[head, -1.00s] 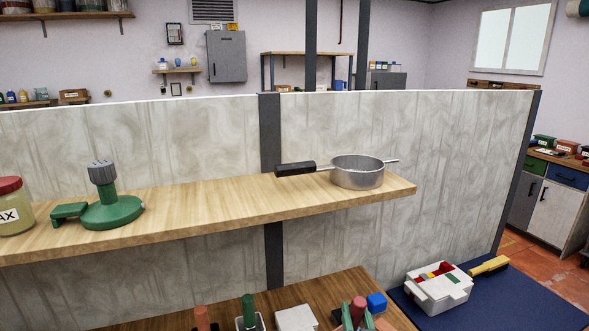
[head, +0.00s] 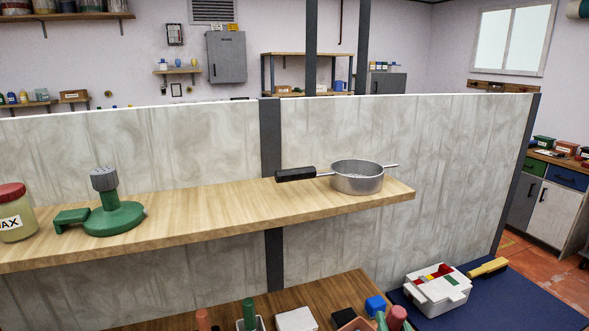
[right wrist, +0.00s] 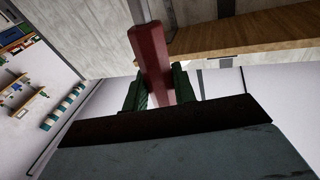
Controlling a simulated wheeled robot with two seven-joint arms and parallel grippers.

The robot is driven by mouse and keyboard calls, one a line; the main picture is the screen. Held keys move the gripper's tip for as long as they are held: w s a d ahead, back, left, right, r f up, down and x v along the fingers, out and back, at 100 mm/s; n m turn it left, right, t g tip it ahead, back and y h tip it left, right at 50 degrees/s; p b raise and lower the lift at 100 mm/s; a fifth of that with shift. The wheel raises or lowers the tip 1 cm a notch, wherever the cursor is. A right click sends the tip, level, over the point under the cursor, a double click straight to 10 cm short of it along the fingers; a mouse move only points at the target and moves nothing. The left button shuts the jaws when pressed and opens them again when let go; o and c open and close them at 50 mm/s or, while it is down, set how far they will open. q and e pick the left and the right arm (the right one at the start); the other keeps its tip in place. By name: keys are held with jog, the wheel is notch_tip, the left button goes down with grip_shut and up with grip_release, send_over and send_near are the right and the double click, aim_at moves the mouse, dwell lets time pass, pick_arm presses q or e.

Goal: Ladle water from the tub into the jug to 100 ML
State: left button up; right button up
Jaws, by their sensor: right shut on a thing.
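My right gripper (head: 389,321) shows at the bottom edge of the head view, its green fingers around a red handle (head: 397,316). In the right wrist view, the gripper (right wrist: 159,88) is shut on this red handle (right wrist: 149,55), and a thin grey shaft (right wrist: 139,10) runs on from it. This looks like the ladle; its bowl is out of view. I cannot make out the tub or the jug in either view. My left gripper is not in view.
A wooden shelf (head: 190,210) on a pale partition bears a wax jar (head: 16,215), a green stand (head: 112,216) and a metal pan (head: 357,179). A white box (head: 438,291) stands right.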

jog(key=s, duration=0.1)
jog(key=s+d+b, duration=0.1)
jog(key=s, duration=0.1)
jog(key=s+d, duration=0.1)
jog(key=shift+s+d+r+b, duration=0.1)
jog(key=shift+s+r+b, duration=0.05)
jog(key=shift+r+b, duration=0.15)
